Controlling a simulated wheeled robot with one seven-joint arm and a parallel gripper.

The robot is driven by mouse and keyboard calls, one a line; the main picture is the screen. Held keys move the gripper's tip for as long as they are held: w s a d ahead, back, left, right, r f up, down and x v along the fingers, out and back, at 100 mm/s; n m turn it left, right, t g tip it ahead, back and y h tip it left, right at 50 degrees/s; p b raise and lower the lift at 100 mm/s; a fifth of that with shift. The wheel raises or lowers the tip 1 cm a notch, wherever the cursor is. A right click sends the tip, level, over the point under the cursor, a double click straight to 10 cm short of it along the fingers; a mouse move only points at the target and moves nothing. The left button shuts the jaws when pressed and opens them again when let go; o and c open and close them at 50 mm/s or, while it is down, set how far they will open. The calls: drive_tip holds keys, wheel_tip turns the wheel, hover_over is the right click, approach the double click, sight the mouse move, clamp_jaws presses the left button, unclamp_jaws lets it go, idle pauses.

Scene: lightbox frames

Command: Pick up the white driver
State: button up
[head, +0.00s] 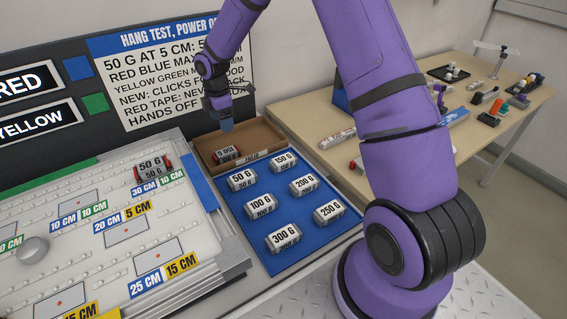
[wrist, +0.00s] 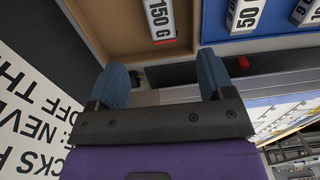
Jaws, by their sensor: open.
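No object in view is clearly marked as the white driver, and I cannot tell which it is. A white labelled cylinder (head: 337,138) lies on the wooden table near its left edge, right of the brown tray. My gripper (head: 226,126) points down above the brown tray, left of that cylinder and apart from it. In the wrist view my gripper (wrist: 163,78) is open, with two blue fingertips apart and nothing between them. The cylinder cannot be made out in the wrist view.
The brown tray (head: 262,133) holds a red-ended weight (head: 227,154). A blue mat (head: 262,232) bears several labelled weights. The light board (head: 190,205) stands left, with another weight (head: 152,168) on it. The wooden table (head: 400,150) carries small items farther back. My arm covers part of it.

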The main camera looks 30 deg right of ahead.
drive_tip(key=s+d+f, duration=0.2)
drive_tip(key=s+d, duration=0.3)
drive_tip(key=d, duration=0.2)
approach(283, 159)
wheel_tip(283, 159, down, 10)
drive_tip(key=shift+d+f, duration=0.1)
drive_tip(key=shift+f, duration=0.15)
drive_tip(key=c, duration=1.1)
